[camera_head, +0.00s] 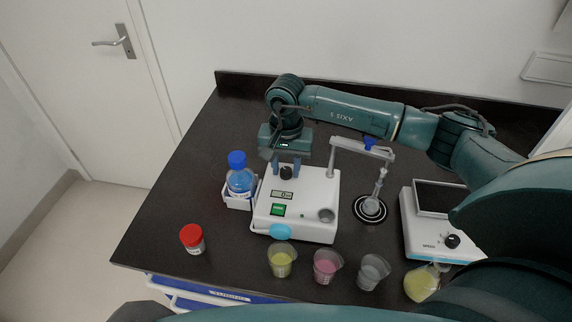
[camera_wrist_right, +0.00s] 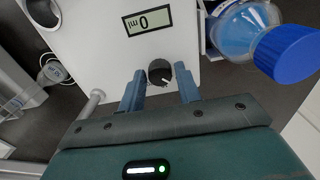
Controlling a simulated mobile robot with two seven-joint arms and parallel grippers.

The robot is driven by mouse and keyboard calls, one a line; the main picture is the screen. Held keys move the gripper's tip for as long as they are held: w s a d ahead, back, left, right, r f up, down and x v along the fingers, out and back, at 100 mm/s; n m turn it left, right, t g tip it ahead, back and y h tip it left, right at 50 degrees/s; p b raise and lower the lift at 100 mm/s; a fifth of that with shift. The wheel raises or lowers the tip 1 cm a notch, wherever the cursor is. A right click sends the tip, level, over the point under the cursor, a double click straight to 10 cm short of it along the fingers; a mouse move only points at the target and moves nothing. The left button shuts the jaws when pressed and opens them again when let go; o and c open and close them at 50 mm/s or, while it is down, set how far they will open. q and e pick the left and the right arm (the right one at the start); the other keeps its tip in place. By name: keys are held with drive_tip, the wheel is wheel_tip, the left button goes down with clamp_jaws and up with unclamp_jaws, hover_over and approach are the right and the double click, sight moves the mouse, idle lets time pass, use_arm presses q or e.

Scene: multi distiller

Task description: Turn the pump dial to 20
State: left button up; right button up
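The white pump unit (camera_head: 312,190) stands on the dark bench, with a small display (camera_head: 282,195) and a green button (camera_head: 278,210) on top. Its black dial (camera_head: 287,173) is near the far edge; it also shows in the right wrist view (camera_wrist_right: 159,72). The display reads 0 ml in the right wrist view (camera_wrist_right: 147,20). My right gripper (camera_head: 286,164) is over the far edge of the pump. Its two blue fingers are apart, one on each side of the dial, with visible gaps. My left gripper is not in view.
A blue-capped bottle (camera_head: 238,180) stands in a holder left of the pump. Beakers of yellow (camera_head: 281,262) and pink (camera_head: 326,268) liquid stand in front. A stand arm (camera_head: 362,150) and a speed-dial device (camera_head: 430,245) are to the right. A red-capped jar (camera_head: 193,240) is at left.

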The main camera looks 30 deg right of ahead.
drive_tip(key=c, duration=0.6)
